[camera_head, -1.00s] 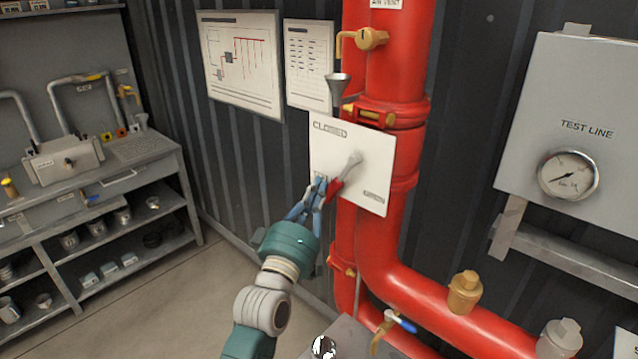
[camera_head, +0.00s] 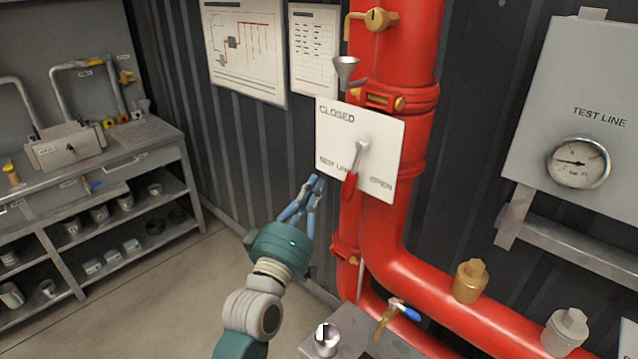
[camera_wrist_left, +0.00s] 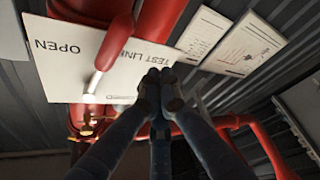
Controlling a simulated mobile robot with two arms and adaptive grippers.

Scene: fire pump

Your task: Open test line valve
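The test line valve is a white plate (camera_head: 388,140) marked CLOSED, TEST LINE and OPEN, with a grey lever and red grip (camera_head: 350,187). The lever points down and slightly left, its grip between the TEST LINE and OPEN words. My left gripper (camera_head: 317,181) is left of the red grip, apart from it, near the plate's lower left corner. In the left wrist view, its fingertips (camera_wrist_left: 160,84) are together with nothing visible between them, and the red grip (camera_wrist_left: 114,42) is beside them. My right gripper is not in view.
Red pipes (camera_head: 392,225) run behind and below the plate. A grey box (camera_head: 585,120) with a TEST LINE gauge (camera_head: 578,162) hangs at right. A blue-handled tap (camera_head: 404,310) is low down. A shelf bench (camera_head: 95,170) stands at left; the floor between is clear.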

